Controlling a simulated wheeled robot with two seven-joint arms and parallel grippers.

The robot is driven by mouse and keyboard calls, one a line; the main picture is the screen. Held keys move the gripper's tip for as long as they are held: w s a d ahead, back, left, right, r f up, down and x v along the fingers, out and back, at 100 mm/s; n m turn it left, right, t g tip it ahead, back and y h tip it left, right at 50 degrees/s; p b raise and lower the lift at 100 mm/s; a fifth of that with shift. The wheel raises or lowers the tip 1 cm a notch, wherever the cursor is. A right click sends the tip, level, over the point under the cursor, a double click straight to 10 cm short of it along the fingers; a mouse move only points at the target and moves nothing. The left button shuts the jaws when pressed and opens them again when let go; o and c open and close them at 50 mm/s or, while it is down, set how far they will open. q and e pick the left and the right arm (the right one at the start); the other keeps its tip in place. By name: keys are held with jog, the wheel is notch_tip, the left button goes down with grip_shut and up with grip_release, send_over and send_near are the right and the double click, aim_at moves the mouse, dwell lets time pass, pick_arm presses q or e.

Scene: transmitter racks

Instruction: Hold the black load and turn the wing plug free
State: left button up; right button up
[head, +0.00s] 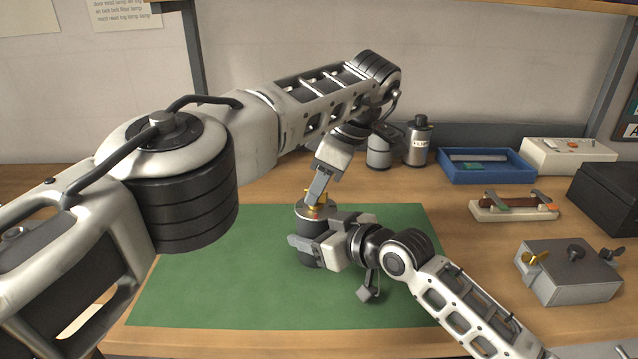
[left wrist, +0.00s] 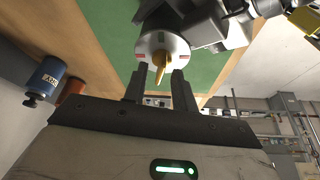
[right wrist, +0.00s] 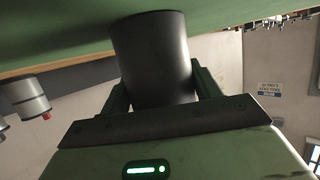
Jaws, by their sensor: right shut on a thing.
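The black load (head: 309,253) is a dark upright cylinder on the green mat (head: 210,290), with a pale top disc. A gold wing plug (head: 313,211) stands on that top; it also shows in the left wrist view (left wrist: 159,68). My right gripper (head: 308,240) is shut on the load's side; in the right wrist view the dark cylinder (right wrist: 153,60) sits between its fingers. My left gripper (head: 317,192) is above the load, pointing down. In the left wrist view its fingers (left wrist: 157,85) are apart, with the wing's tip between their ends and gaps beside it.
A grey box (head: 568,272) with a gold wing and dark knobs is at the right. Behind it are a handled block (head: 513,208), a black case (head: 606,197), a blue tray (head: 487,168) and a white unit (head: 568,155). Canisters (head: 417,143) stand at the back. The mat's left is clear.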

pick_arm(q)
jog(key=o, duration=0.7)
jog(key=n, duration=0.1)
jog(key=n+h, duration=0.1)
jog(key=n, duration=0.1)
jog(key=shift+s+d, duration=0.2)
jog(key=shift+s, duration=0.1)
jog(key=shift+s+d+r+n, duration=0.1)
jog(key=shift+r+n, duration=0.1)
jog(key=shift+n, duration=0.3)
jog(key=shift+s+r+n, duration=0.1)
jog(key=shift+r+n, duration=0.05)
jog(key=shift+n, duration=0.35)
jog(key=r+n, duration=0.1)
jog(key=n, duration=0.1)
jog(key=s+r+n+h, duration=0.1)
jog(key=r+n+t+h, duration=0.1)
jog(key=n, duration=0.1)
jog(key=shift+s+r+n, duration=0.2)
jog(key=shift+r+n, duration=0.1)
notch_tip(320, 180, up, 7)
jog(key=s+a+n+t+h, duration=0.2)
jog(key=n+h, duration=0.1)
jog(key=n, duration=0.4)
jog(key=x, duration=1.2)
jog(key=shift+s+a+f, duration=0.15)
jog(key=shift+a, duration=0.25)
